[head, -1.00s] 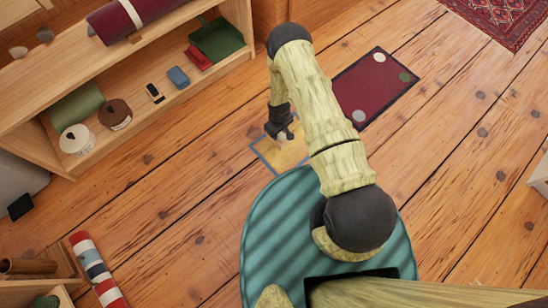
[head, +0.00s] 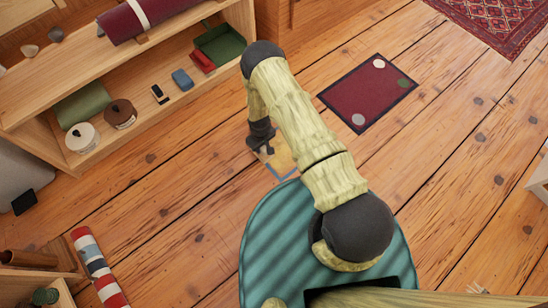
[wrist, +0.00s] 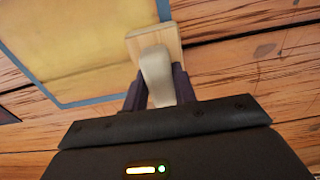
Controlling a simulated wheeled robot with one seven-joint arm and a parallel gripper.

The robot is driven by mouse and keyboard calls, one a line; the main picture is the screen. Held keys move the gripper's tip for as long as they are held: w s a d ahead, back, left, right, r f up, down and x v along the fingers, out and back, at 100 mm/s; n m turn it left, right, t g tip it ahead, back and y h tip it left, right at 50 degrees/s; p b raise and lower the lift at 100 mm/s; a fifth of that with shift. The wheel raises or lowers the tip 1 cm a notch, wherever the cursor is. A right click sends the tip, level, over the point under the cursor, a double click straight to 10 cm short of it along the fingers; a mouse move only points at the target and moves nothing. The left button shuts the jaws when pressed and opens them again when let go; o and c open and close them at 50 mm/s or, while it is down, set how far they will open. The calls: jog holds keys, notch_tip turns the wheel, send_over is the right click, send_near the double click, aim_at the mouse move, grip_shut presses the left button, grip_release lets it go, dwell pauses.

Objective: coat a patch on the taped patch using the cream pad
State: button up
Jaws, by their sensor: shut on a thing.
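The taped patch (head: 285,161) is a yellow area of floor inside a blue-grey tape border, just beyond my base. It fills the upper left of the wrist view (wrist: 85,50). My gripper (head: 262,140) is at the patch's left side in the head view, and my arm hides part of the patch. In the wrist view my gripper (wrist: 158,88) is shut on the pale handle of the cream pad (wrist: 170,42). The pad's flat block lies over the tape border, partly over the yellow area. Whether its underside touches the floor cannot be told.
A maroon mat (head: 367,92) with pale and green discs lies right of my arm. A wooden shelf (head: 150,125) with rolls, spools and trays stands at the upper left. A striped roll (head: 97,265) lies at the lower left.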

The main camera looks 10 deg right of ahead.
jog(key=shift+s+a+f, duration=0.15)
jog(key=shift+s+a, duration=0.05)
jog(key=shift+a, duration=0.2)
notch_tip(320, 180, up, 3)
jog(key=shift+s+f+p, duration=0.1)
jog(key=shift+p, duration=0.8)
jog(key=shift+r+p, duration=2.25)
jog(key=shift+r, duration=0.45)
jog(key=shift+r, duration=0.2)
jog(key=w+d+r+m+p, duration=0.1)
jog(key=d+r+m+p, duration=0.1)
jog(key=r, duration=1)
jog(key=w+d+r+m+p, duration=0.1)
jog(key=d+r+p, duration=0.3)
jog(key=r, duration=0.9)
jog(key=w+d+r+m+p, duration=0.1)
jog(key=d+r+m+p, duration=0.2)
jog(key=d+r, duration=0.5)
notch_tip(320, 180, up, 5)
jog(key=shift+w+f, duration=0.15)
jog(key=shift+f, duration=0.05)
jog(key=shift+a, duration=0.15)
